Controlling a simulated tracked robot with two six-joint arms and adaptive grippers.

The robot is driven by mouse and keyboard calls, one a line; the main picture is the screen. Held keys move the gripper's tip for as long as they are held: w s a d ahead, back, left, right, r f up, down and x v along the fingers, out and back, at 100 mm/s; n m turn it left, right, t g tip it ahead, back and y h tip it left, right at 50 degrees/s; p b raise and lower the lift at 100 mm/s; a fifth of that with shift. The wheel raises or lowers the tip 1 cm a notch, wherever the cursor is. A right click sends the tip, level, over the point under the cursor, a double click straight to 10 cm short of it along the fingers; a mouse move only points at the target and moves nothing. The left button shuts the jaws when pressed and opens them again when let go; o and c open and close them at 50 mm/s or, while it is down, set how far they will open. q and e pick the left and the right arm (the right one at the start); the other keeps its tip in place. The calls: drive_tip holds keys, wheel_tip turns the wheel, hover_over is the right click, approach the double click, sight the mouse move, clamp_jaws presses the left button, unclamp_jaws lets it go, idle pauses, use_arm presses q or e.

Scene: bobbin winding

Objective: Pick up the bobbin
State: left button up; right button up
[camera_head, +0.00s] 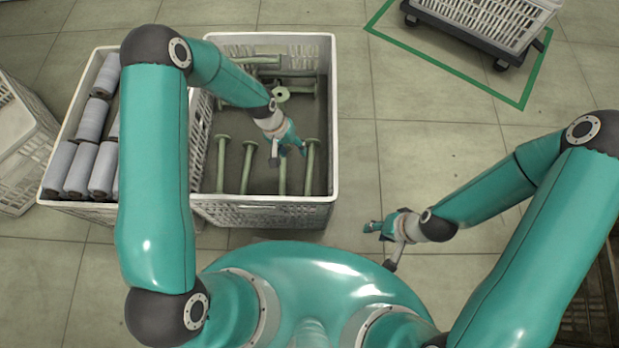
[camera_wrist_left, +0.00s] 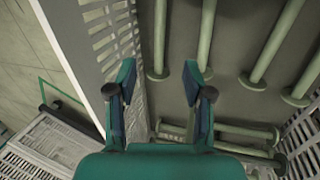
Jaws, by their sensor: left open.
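Several pale green bobbins lie in the white crate (camera_head: 265,212) at the centre left. In the head view, one bobbin (camera_head: 312,168) lies nearest the crate's right wall, with another bobbin (camera_head: 282,175) to its left. My left gripper (camera_head: 291,150) is over the crate, near the upper ends of these two bobbins. In the left wrist view, my left gripper (camera_wrist_left: 159,72) is open and empty. A bobbin (camera_wrist_left: 159,40) shows between its fingertips beside the crate wall (camera_wrist_left: 95,35), and another bobbin (camera_wrist_left: 206,35) lies by the right finger. My right gripper (camera_head: 380,246) is open and empty above the floor.
A crate of grey wound bobbins (camera_head: 82,165) stands left of the green-bobbin crate, partly hidden by my left arm. More bobbins (camera_head: 255,60) lie crosswise at the crate's far end. A wheeled crate (camera_head: 485,22) stands inside a green floor outline.

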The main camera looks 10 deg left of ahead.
use_arm(q)
drive_tip(key=f, duration=0.1)
drive_tip(key=b, duration=0.3)
approach(309, 171)
drive_tip(key=x, duration=0.5)
drive_tip(key=shift+a, duration=0.25)
drive_tip(key=shift+b+x, duration=0.85)
drive_tip(key=shift+x, duration=1.8)
drive_tip(key=shift+d+r, duration=0.1)
drive_tip(key=shift+d, duration=0.05)
use_arm(e)
wheel_tip(309, 171, down, 6)
drive_tip(key=shift+r, duration=0.25)
use_arm(q)
clamp_jaws()
